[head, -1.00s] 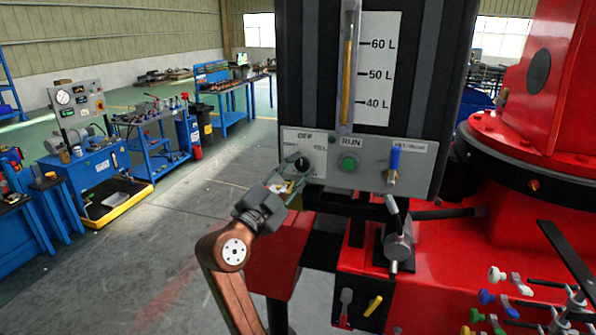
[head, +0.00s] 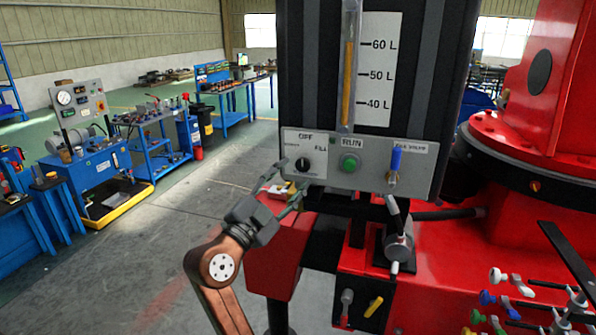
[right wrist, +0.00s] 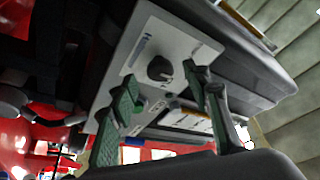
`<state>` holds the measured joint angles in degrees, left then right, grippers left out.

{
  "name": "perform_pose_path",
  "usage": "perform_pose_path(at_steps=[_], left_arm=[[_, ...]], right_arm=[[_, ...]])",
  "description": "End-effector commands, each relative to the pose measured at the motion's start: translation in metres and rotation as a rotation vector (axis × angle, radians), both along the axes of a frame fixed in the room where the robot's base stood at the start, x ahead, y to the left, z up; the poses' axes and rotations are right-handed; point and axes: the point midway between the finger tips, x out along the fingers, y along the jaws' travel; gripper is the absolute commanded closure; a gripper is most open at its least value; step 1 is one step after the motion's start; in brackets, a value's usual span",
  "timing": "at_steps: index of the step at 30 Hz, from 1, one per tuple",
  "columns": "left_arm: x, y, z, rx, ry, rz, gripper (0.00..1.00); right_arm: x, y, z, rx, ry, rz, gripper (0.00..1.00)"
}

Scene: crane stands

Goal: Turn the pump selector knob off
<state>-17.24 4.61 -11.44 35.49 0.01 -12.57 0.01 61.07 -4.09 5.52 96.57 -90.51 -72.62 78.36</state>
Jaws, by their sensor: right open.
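The pump selector knob (head: 303,165) is a round black knob on the left of the grey control panel (head: 333,180). An OFF label is above it and a FILL label to its right. It also shows in the right wrist view (right wrist: 160,68), with a small pale pointer mark; I cannot tell for sure which label that mark faces. My right gripper (head: 289,177) is open and empty, just below and left of the knob. In the right wrist view its fingers (right wrist: 165,84) stand apart with the knob beyond, between their tips. My left gripper is not in view.
A green RUN button (head: 349,162) sits right of the knob, with a blue-handled valve (head: 395,163) further right. A sight gauge (head: 348,75) rises above the panel. Red crane parts (head: 450,270) fill the lower right. The floor (head: 130,270) to the left is open.

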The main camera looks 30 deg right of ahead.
Motion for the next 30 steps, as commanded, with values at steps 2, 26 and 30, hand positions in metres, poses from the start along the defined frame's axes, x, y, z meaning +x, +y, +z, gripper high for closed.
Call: perform_pose_path(at_steps=[2, 26, 30], left_arm=[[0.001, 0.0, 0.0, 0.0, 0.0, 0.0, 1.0], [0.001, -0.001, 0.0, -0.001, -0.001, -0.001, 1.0], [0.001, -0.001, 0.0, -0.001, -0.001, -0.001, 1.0]], right_arm=[[-0.006, 0.017, -0.006, 0.0, 0.002, 0.004, 0.56], [-0.033, 0.075, -0.024, 0.001, 0.0, 0.001, 0.56], [-0.033, 0.075, -0.024, 0.001, 0.0, 0.001, 0.56]])
